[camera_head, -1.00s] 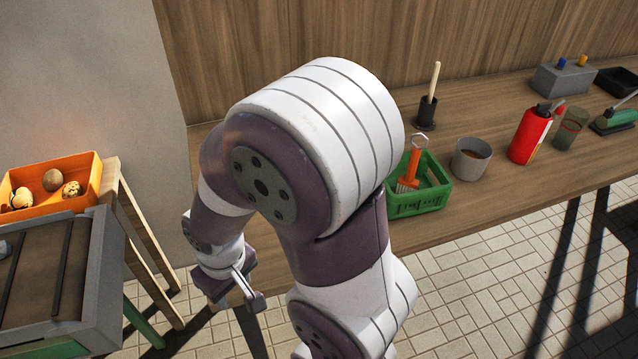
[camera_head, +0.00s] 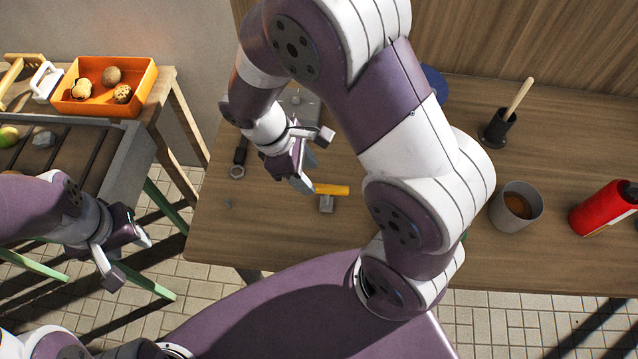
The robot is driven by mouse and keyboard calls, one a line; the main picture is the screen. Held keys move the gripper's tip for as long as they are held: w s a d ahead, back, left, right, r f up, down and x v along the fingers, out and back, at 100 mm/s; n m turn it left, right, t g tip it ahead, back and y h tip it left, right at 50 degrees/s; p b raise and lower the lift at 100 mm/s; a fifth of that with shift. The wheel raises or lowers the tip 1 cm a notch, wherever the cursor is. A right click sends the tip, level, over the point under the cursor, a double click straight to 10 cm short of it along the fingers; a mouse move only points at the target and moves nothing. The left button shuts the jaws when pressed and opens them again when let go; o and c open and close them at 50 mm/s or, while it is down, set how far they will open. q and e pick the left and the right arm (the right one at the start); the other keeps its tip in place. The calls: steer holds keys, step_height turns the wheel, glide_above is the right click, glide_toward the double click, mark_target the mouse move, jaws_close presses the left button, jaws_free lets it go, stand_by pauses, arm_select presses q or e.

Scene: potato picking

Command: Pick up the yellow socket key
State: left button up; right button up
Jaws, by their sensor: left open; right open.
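The yellow socket key (camera_head: 333,189) lies on the wooden table, with a yellow bar handle and a short grey head (camera_head: 327,204) pointing toward the front edge. My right gripper (camera_head: 314,161) is open and empty, just up and left of the key. One fingertip appears close to the handle's left end; I cannot tell whether it touches. My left gripper (camera_head: 127,258) is open and empty at the left, beside the conveyor and away from the table.
A dark-handled ring spanner (camera_head: 238,165) lies left of the key. A grey box sits partly behind my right arm. An orange crate (camera_head: 135,98) and conveyor (camera_head: 125,160) are left.

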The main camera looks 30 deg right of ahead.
mark_target(327, 187)
steer(key=shift+s+d+f, duration=0.9)
steer(key=shift+d+f, duration=0.05)
steer(key=shift+d, duration=0.1)
steer(key=f, duration=0.2)
steer(key=d+f, duration=0.1)
steer(key=f, duration=0.1)
steer(key=shift+w+d+f, duration=0.15)
steer(key=shift+w, duration=0.05)
steer(key=shift+s+d+f, duration=0.1)
steer(key=shift+s+f, duration=0.05)
steer(key=shift+s, duration=0.05)
steer(key=shift+s+d, duration=0.2)
steer(key=shift+w, duration=0.2)
jaws_close()
arm_select(q)
steer(key=shift+w+d+r, duration=0.1)
steer(key=shift+d+r, duration=0.15)
steer(key=shift+d, duration=0.4)
